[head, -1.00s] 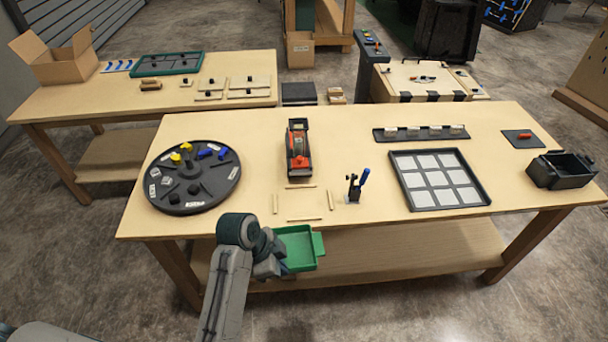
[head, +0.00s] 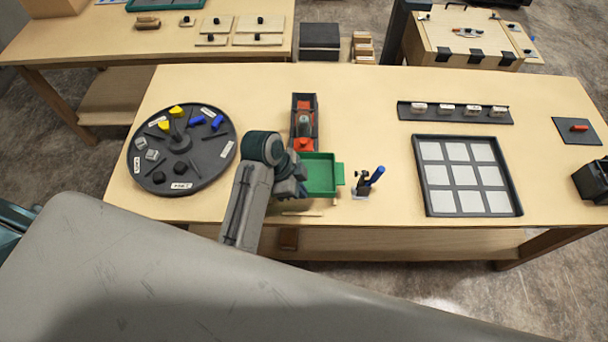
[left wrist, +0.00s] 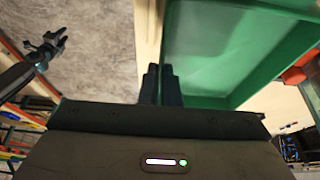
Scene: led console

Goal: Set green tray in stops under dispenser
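The green tray (head: 318,178) is over the wooden stop strips on the near side of the table, just in front of the dispenser (head: 304,135), a dark tower with orange-red parts. It hides most of the strips; the front strip (head: 302,213) shows below it. I cannot tell whether the tray touches the table. My left gripper (head: 299,178) is at the tray's left side. In the left wrist view its fingers (left wrist: 161,84) are close together at the edge of the tray (left wrist: 215,50). A dark jawed part (left wrist: 46,48) there may be my right gripper; its opening is unclear.
A round dark turntable (head: 215,162) with coloured pieces stands left of my arm. A small stand with a blue lever (head: 374,176) is close to the tray's right. A dark-framed grid panel (head: 418,180) lies farther right.

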